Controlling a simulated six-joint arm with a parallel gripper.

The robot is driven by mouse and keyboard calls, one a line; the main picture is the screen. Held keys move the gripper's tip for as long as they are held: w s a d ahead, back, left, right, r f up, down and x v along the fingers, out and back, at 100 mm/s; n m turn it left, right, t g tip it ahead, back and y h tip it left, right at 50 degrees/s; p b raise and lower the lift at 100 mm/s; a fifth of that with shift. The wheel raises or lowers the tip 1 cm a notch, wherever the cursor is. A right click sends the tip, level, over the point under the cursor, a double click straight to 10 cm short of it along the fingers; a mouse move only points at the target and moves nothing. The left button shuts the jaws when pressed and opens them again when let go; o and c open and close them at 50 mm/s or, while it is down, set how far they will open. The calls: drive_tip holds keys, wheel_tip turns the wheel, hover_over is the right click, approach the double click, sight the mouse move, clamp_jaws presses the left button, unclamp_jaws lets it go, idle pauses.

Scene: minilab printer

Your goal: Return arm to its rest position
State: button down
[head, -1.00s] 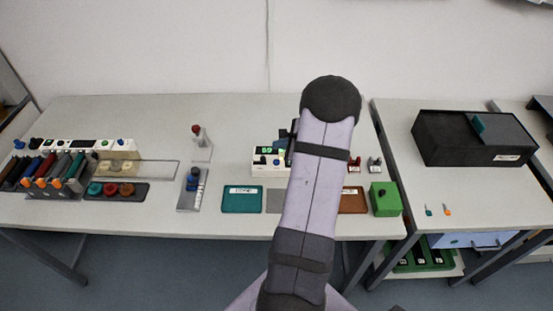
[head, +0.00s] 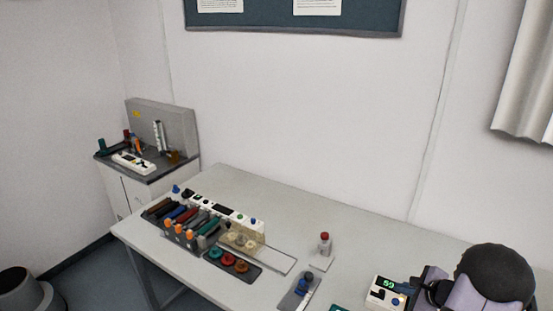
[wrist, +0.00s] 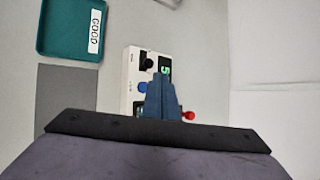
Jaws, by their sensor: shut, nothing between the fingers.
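In the head view my arm shows only at the bottom right corner, as a dark rounded joint and a pale purple link. The fingers are in front of a white device with a green display (wrist: 131,75), with a black knob and a blue button. I cannot tell the height of the fingertips above it. The device also shows in the head view (head: 377,294), partly beside my arm.
A teal tray marked GOOD (wrist: 58,45) and a grey mat (wrist: 66,95) lie left of the device in the wrist view. In the head view, a rack with coloured items (head: 185,222) and a red-topped stand (head: 324,250) are on the table. The table's back middle is clear.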

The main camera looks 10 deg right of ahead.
drive_tip(key=s+a+f+n+g+y, duration=0.1)
drive_tip(key=s+a, duration=0.1)
drive_tip(key=a, duration=0.1)
drive_tip(key=s+a+f+n+g+y, duration=0.1)
drive_tip(key=s+a+f+n, duration=0.1)
drive_tip(key=s+a, duration=0.1)
drive_tip(key=s+a+f+n+g+y, duration=0.1)
drive_tip(key=s+a+f, duration=0.1)
drive_tip(key=a, duration=0.1)
drive_tip(key=shift+s+f, duration=0.25)
drive_tip(key=s+a, duration=0.1)
drive_tip(key=s+a+n+g, duration=0.1)
drive_tip(key=s+a+n, duration=0.1)
drive_tip(key=shift+s+a+f+y, duration=0.1)
drive_tip(key=shift+s+f+y, duration=0.15)
drive_tip(key=shift+f+y, duration=0.15)
drive_tip(key=s+a+r+n+g+h, duration=0.1)
drive_tip(key=s+a+r+n+g, duration=0.3)
drive_tip(key=s+a+n, duration=0.25)
drive_tip(key=s+a+r+n+g+h, duration=0.1)
drive_tip(key=s+a+r+n+g, duration=0.2)
drive_tip(key=s+a+n, duration=0.35)
drive_tip(key=w+a+r+n+t+h, duration=0.2)
drive_tip(key=w+a+r+n, duration=0.45)
drive_tip(key=a, duration=0.35)
wheel_tip(320, 180, down, 22)
drive_tip(key=b, duration=2.1)
drive_tip(key=shift+w+a+n, duration=0.15)
drive_tip(key=shift+a+n, duration=0.05)
drive_tip(key=shift+n, duration=0.25)
